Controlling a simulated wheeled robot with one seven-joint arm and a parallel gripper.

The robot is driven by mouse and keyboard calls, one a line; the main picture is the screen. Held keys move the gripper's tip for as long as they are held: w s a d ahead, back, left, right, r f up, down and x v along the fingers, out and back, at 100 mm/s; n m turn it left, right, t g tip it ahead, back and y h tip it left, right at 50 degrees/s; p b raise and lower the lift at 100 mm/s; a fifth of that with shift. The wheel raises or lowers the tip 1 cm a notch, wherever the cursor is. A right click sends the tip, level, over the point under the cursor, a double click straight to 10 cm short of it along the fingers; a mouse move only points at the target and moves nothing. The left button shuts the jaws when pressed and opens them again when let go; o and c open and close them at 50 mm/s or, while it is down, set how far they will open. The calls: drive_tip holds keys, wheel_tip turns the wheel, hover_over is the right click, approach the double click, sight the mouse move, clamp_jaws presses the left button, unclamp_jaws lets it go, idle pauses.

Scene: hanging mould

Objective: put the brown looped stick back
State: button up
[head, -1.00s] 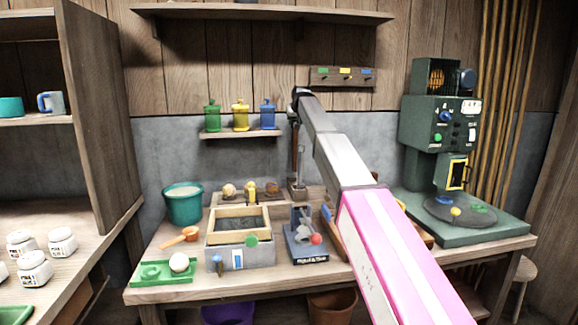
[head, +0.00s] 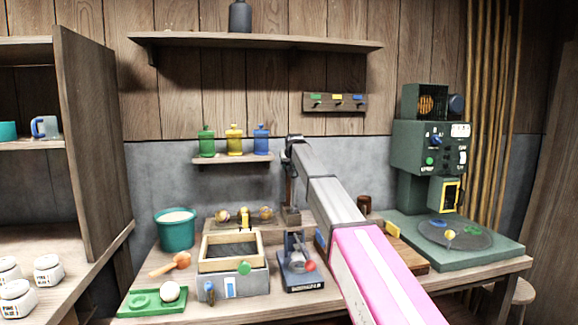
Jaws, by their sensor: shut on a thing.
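My gripper (head: 289,168) hangs at the far end of my arm, pointing down in front of the grey wall behind the bench. It is small and partly hidden by my own arm links. A thin brown upright piece (head: 290,192) shows just below it, which looks like the brown looped stick in the shut jaws; its loop cannot be made out. Below it is a small brown wooden block (head: 291,215) at the back of the bench. I cannot tell whether the stick touches this block.
Three coloured bottles (head: 233,141) stand on a small shelf. A sand-filled wooden frame (head: 232,251), a blue press-like device (head: 300,267) and a green machine (head: 432,185) stand on the bench.

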drive_tip(key=o, duration=1.3)
drive_tip(key=shift+f, duration=0.1)
drive_tip(key=shift+c, duration=0.2)
drive_tip(key=shift+s+r, duration=0.1)
drive_tip(key=shift+r, duration=0.1)
drive_tip(key=v, duration=1.1)
drive_tip(key=shift+s+r, duration=0.25)
drive_tip(key=shift+r, duration=0.05)
